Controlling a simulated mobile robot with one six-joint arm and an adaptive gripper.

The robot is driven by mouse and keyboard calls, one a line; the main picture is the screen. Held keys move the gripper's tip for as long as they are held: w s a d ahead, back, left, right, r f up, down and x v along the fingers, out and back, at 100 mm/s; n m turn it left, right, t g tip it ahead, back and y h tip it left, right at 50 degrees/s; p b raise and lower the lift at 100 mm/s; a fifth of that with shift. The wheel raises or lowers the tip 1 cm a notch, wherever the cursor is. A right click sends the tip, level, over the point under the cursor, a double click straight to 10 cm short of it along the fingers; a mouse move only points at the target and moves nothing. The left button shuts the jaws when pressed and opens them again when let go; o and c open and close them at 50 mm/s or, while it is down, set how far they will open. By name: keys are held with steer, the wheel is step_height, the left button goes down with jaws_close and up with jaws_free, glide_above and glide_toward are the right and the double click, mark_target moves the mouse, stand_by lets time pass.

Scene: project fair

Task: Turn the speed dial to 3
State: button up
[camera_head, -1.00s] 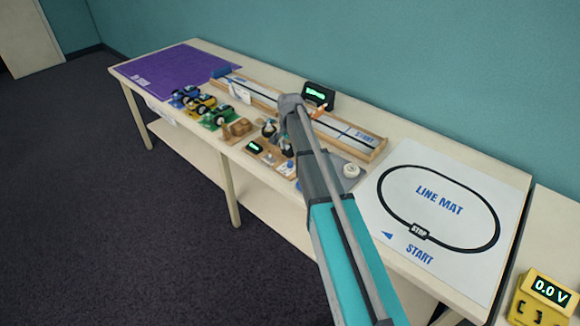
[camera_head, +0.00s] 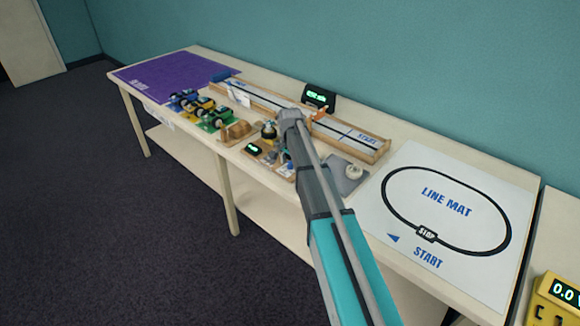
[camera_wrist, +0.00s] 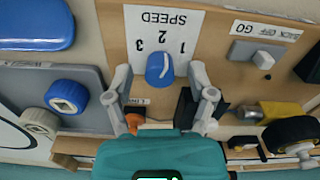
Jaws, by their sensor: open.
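The blue speed dial (camera_wrist: 160,68) is on a white SPEED label (camera_wrist: 163,22) on a wooden board. The label appears upside down in the wrist view, with 3 left of the dial, 2 above it and 1 to the right. I cannot tell surely which number the dial's mark faces. My gripper (camera_wrist: 160,76) is open, with one finger on each side of the dial and apparent gaps on both sides. I cannot tell how far it is above the board. In the head view my arm hides the dial.
A grey GO switch (camera_wrist: 262,58) is right of the dial in the wrist view. In the head view, a wooden track (camera_head: 350,142) runs behind and the line mat (camera_head: 445,210) lies at right.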

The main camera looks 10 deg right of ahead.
steer(key=shift+f, duration=0.1)
jaws_close()
stand_by(0.4)
steer(key=shift+n, duration=0.3)
steer(key=n, duration=0.6)
steer(key=shift+n, duration=0.4)
steer(key=n, duration=0.6)
steer(key=shift+n, duration=0.3)
